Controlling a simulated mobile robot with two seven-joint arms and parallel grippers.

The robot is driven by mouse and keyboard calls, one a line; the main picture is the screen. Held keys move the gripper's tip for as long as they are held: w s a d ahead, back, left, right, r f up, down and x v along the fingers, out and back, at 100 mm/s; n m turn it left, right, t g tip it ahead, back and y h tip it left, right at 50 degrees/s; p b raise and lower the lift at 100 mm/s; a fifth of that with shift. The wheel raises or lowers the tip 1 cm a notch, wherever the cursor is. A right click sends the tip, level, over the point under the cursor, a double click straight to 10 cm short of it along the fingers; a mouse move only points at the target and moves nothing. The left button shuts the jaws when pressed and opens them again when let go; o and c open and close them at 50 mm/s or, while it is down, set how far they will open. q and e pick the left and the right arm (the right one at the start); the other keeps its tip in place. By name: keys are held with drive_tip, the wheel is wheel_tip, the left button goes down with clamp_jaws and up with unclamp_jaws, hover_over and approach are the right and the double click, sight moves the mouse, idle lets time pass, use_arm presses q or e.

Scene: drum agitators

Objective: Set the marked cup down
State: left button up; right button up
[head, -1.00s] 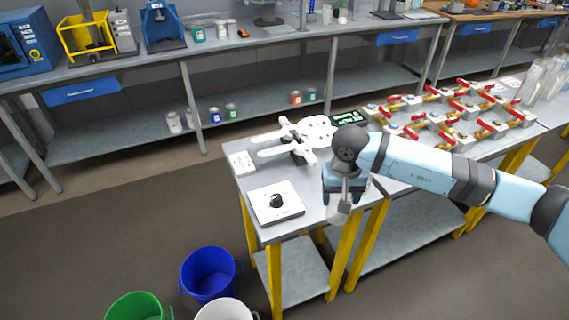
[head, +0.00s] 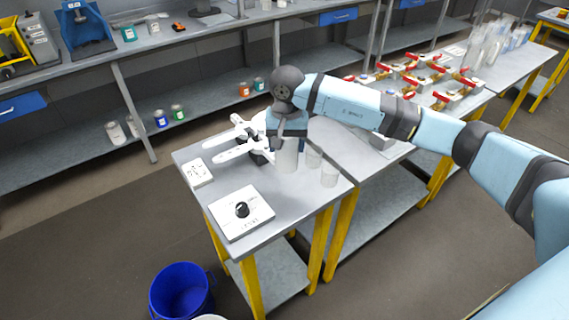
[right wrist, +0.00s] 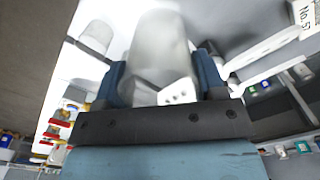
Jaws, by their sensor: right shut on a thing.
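My right gripper (head: 287,138) is shut on a clear, frosted-looking cup (head: 288,158), which hangs upright below it. In the right wrist view the cup (right wrist: 158,45) fills the space between the blue fingers (right wrist: 163,82). I cannot make out a mark on it. The cup is over the grey table (head: 285,203), just right of the white agitator arms (head: 235,152); I cannot tell whether its base touches the table. My left gripper is not in view.
A white panel with a black knob (head: 242,209) lies at the table's front left, and a small white marked plate (head: 196,171) behind it. Red-handled valves (head: 436,75) are on the adjoining table. A blue bucket (head: 181,291) stands on the floor. The front middle of the table is clear.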

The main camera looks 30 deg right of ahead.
sight(286, 168)
wheel_tip(286, 168, down, 8)
drive_tip(key=shift+f+p, duration=0.2)
drive_tip(key=shift+p, duration=0.25)
drive_tip(key=shift+f, duration=0.15)
drive_tip(key=o, duration=0.9)
